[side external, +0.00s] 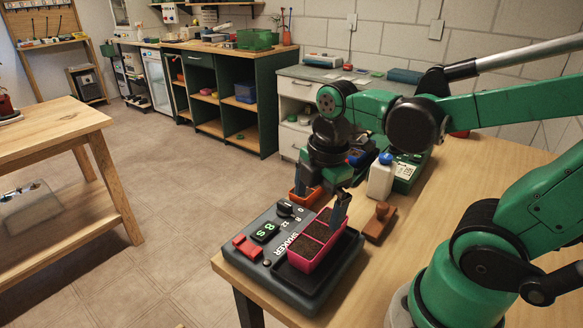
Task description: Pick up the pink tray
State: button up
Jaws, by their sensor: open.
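The pink tray (327,257) is a long tray with dark soil in its compartments. It sits on the black platform of the grey shaker (283,227), near the table's front corner. My gripper (325,195) is above the tray with its fingers pointing down. It is open, with one dark finger at the left and the other at the right, close over the tray's far part. I cannot tell from this view whether a finger touches the tray.
An orange container (304,192) stands just behind the shaker. A brown wooden block (379,222) lies right of the tray. A white bottle with a blue cap (381,177) and a green box (408,172) stand behind it. The table (452,205) has bare room at right.

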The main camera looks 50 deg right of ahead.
aim_at(323, 228)
jog(key=n, duration=0.1)
jog(key=n+g, duration=0.1)
jog(key=s+n, duration=0.1)
jog(key=shift+d+f, duration=0.2)
jog(key=shift+d, duration=0.05)
jog(key=shift+n, duration=0.3)
jog(key=shift+f, duration=2.75)
grip_shut()
jog(key=shift+r, duration=0.15)
notch_tip(323, 228, up, 20)
